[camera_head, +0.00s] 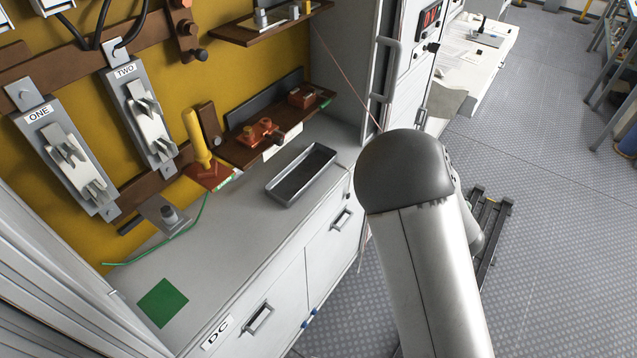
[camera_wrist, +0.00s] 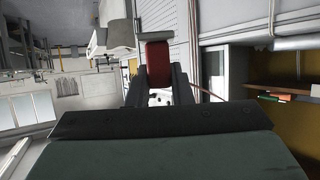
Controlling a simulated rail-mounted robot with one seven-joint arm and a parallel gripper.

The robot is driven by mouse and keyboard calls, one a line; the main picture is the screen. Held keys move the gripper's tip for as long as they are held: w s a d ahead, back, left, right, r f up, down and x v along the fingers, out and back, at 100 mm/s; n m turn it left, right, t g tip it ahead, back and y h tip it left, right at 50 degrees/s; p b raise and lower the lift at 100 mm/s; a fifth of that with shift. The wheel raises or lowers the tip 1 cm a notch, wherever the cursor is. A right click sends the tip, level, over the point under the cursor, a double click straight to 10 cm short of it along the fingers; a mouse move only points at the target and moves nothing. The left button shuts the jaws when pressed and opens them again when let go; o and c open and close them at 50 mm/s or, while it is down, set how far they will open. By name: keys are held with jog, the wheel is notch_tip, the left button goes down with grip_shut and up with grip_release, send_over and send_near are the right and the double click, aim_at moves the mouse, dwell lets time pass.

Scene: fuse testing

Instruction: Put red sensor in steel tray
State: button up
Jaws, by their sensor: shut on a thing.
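The steel tray (camera_head: 303,173) lies on the grey worktop, a shallow rectangular tray with a raised rim, and it looks empty. In the wrist view, my gripper (camera_wrist: 158,82) is shut on the red sensor (camera_wrist: 157,58), a dark red block that sticks out beyond the two dark fingers. The lower part of the sensor is hidden by the gripper. In the head view, my arm hides both the gripper and the sensor. The tray cannot be made out in the wrist view.
A brown shelf (camera_head: 235,151) with orange-red parts runs behind the tray. A yellow-handled tool (camera_head: 196,137) stands left of it. A green square (camera_head: 162,302) marks the worktop's front left. A tall white cabinet (camera_head: 347,60) stands right of the worktop. Much of the worktop is clear.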

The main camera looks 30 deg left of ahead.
jog(key=s+a+r+n+g+y+b, duration=0.1)
jog(key=a+n+g+y+b, duration=0.15)
jog(key=a, duration=0.45)
jog(key=a+r+n+g+y+b, duration=0.2)
jog(key=a+n+y, duration=0.15)
jog(key=a, duration=0.25)
jog(key=s+a+r+n+g+b, duration=0.3)
jog(key=s+a+r+n+g, duration=0.25)
jog(key=a+r, duration=0.3)
send_over(292, 163)
jog(key=d, duration=0.6)
jog(key=shift+g+y, duration=0.3)
notch_tip(292, 163, down, 8)
jog(key=shift+s+a+r+b, duration=0.1)
jog(key=shift+r+b, duration=0.1)
jog(key=shift+b, duration=0.25)
jog(key=shift+s+a+f, duration=0.1)
jog(key=shift+a+f, duration=0.45)
jog(key=shift+f, duration=0.1)
jog(key=f, duration=0.3)
jog(key=shift+a+f+b, duration=0.2)
jog(key=shift+f+b, duration=0.05)
jog(key=shift+b, duration=0.05)
jog(key=o, duration=0.8)
jog(key=shift+c, duration=0.2)
